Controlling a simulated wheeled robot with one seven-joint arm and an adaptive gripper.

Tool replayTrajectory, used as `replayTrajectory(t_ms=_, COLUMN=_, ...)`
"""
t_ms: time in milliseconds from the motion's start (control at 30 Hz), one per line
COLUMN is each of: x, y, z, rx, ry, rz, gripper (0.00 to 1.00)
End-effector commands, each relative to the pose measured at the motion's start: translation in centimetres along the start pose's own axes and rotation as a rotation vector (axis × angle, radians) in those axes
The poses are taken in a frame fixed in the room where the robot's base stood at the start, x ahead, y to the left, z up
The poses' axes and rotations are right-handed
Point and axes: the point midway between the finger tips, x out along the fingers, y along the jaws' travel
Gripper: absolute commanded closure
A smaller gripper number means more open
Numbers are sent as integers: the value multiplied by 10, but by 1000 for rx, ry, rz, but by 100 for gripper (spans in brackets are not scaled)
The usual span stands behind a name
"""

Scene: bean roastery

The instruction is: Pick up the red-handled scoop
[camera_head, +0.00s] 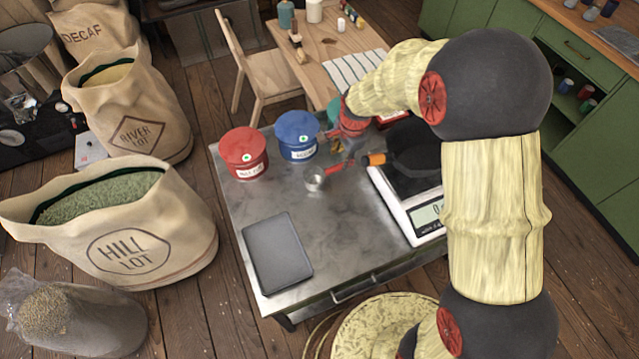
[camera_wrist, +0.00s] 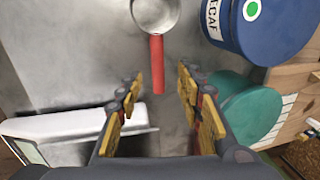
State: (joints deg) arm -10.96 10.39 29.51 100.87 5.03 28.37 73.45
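The red-handled scoop (camera_head: 317,183) lies on the metal table, with its round metal bowl toward the lower left and its red handle toward the upper right. In the wrist view the scoop (camera_wrist: 157,62) has its bowl at the top edge, partly cut off, and its handle pointing down toward my gripper (camera_wrist: 160,82). My gripper is open, its two fingers on either side of the handle's end in the picture. It shows no contact with the handle, and the height gap is hard to tell.
A teal tin (camera_wrist: 250,112) stands close to my gripper.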

Motion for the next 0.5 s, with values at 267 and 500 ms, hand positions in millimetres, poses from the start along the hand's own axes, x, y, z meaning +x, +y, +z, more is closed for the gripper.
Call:
replayTrajectory(t_ms=267, x=25, y=1, z=0, rx=0, ry=0, rz=1, gripper=63)
replayTrajectory(t_ms=500, x=47, y=3, z=1, rx=0, ry=0, rz=1, gripper=63)
